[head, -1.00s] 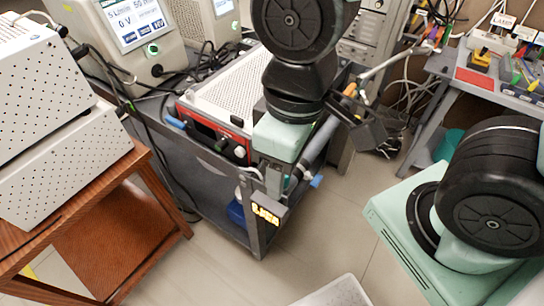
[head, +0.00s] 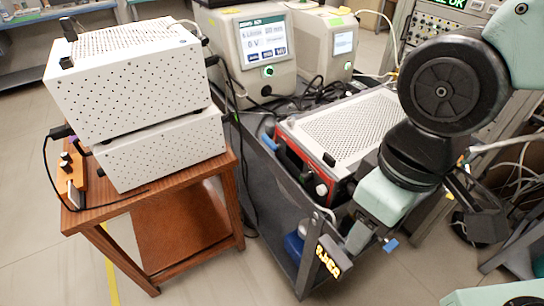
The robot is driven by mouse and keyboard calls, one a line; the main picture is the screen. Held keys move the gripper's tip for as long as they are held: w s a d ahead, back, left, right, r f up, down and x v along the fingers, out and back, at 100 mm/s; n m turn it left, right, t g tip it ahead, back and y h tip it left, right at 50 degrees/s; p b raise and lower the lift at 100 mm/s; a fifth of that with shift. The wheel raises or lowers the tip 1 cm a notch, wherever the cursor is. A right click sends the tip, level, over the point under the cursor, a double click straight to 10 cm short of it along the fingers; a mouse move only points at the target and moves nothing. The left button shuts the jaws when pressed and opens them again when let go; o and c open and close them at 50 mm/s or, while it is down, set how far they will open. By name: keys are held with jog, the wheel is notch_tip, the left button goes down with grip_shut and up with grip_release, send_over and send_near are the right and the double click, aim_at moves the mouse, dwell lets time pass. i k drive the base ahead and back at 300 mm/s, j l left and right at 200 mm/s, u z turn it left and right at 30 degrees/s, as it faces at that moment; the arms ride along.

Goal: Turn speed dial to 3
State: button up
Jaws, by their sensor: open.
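A pale instrument with a screen (head: 250,45), a "0 V" reading and a green-ringed knob stands on the grey cart at the back. A red-fronted box (head: 335,135) with a white perforated lid lies nearer on the cart. It has a light round knob (head: 321,189) at the right end of its front. I cannot tell which knob is the speed dial, and no 3 mark is legible. My arm comes down from the upper right. My gripper (head: 355,237) is low beside the cart's front right corner, apart from the red-fronted box's knob. It is open; its fingertips are unclear.
Two stacked white perforated boxes (head: 140,80) stand on a brown wooden table (head: 120,205) at left, a black cable hanging from them. Another pale instrument (head: 330,40) is at the back. Cables cross the cart and hang at right. Floor is clear at lower left.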

aim_at(100, 172)
jog(key=k+j+u, duration=0.1)
jog(key=j+u, duration=0.25)
jog(key=k+j+u, duration=0.1)
jog(key=j+u, duration=0.2)
jog(key=j, duration=0.2)
jog(key=j+u, duration=0.35)
jog(key=i, duration=1.1)
